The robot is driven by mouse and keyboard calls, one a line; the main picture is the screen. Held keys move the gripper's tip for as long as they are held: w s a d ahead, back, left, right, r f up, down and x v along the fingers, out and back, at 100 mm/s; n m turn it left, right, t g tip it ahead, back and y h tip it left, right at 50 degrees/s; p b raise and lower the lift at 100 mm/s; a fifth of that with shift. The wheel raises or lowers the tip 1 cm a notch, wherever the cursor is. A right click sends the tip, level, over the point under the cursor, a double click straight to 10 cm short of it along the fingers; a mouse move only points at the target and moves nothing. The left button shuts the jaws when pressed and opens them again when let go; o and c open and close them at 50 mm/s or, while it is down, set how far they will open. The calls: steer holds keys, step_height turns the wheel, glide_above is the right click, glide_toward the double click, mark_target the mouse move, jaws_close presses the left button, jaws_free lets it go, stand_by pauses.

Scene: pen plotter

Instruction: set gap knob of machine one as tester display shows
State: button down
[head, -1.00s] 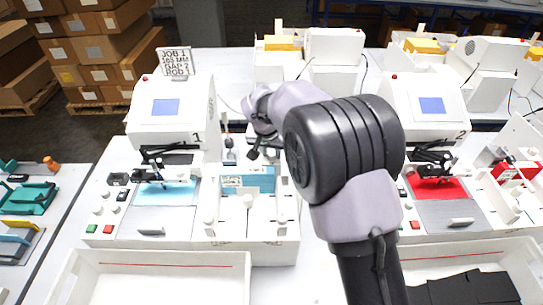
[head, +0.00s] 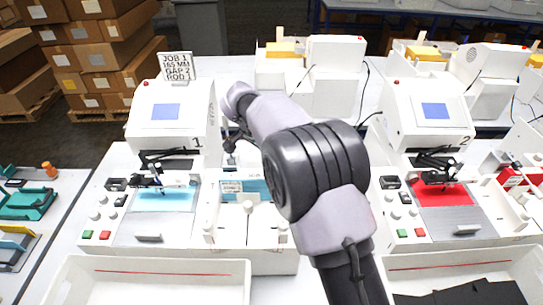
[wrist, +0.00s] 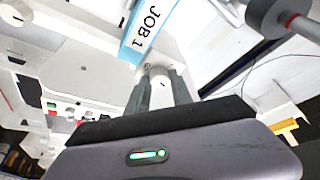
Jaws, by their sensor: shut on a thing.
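Machine one (head: 172,105), white with a blue screen (head: 166,112) and a "1", stands left of centre. No reading is legible on the screen. Its front panel has several small white knobs (head: 98,200). The blue block (head: 255,187) beside its bed is partly hidden by my arm. In the wrist view a blue label (wrist: 150,25) reads "JOB 1". My gripper (wrist: 160,82) is shut on a white knob (wrist: 160,78) with a dark mark. I cannot tell whether this is the gap knob. In the head view my arm hides the grip. The tester display is not clearly identifiable.
A sign (head: 176,66) behind machine one reads "JOB 1", "165 MM", "GAP 2" and a ROD line. Machine two (head: 432,108) stands to the right. White trays (head: 150,262) lie in front. Boxes (head: 85,45) are stacked at the back left.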

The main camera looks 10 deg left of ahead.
stand_by(0.4)
steer(key=c, duration=1.1)
jaws_free()
steer(key=shift+r, duration=0.1)
steer(key=p+v, duration=0.3)
steer(key=v, duration=1.4)
steer(key=shift+s+a+r+p, duration=0.1)
steer(key=shift+s+p, duration=0.05)
steer(key=shift+p, duration=0.2)
